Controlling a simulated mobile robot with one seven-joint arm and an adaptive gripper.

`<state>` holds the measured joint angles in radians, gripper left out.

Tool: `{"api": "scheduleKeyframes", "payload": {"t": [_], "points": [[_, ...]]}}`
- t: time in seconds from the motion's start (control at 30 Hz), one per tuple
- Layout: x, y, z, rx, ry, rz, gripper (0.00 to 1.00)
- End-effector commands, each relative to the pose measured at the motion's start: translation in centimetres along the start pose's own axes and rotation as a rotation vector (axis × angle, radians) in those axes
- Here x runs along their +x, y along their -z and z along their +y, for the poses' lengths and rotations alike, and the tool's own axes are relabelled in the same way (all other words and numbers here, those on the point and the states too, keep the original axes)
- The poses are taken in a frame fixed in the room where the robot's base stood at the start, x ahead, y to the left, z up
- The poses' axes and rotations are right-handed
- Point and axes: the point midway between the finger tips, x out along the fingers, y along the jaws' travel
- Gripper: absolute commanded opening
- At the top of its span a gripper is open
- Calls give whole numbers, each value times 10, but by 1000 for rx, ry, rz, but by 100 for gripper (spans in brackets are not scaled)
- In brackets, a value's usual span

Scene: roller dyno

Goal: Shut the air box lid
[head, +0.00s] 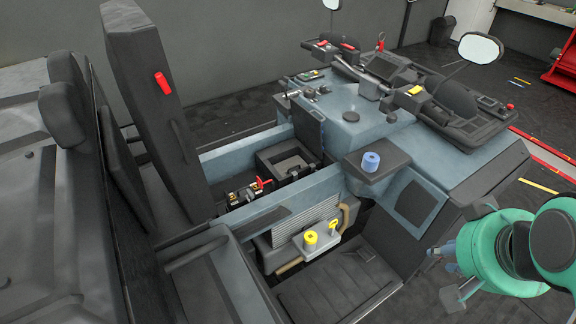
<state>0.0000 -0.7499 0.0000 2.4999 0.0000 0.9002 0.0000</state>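A dark square box with an open top (264,160), which looks like the air box, sits in the bay under the raised seat. A dark panel (308,122) stands upright at its far right edge and looks like its lid, swung open. A grey block lies inside the box. My gripper (448,272) is at the lower right, beside the vehicle and well apart from the box and lid. Its grey fingers are spread, with nothing visible between them. My teal arm hides part of the floor there.
The tall raised seat (150,85) stands left of the bay. A battery with a red terminal (262,184) sits nearer. A blue cap (371,161) and yellow caps (310,238) stick up nearby. The handlebar, mirrors and dashboard rise behind. Dark floor lies open at right.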

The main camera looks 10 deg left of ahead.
Motion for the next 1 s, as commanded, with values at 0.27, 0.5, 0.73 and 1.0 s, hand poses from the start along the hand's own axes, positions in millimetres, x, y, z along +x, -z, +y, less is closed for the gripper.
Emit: {"api": "scheduleKeyframes", "payload": {"t": [0.27, 0.5, 0.73, 1.0], "points": [[3, 13, -1, 12, -1, -8, 0], [-12, 65, -5, 53, -5, -31, 0], [-22, 130, -11, 105, -14, -55, 0], [-24, 205, -22, 166, -27, -84, 0]]}}
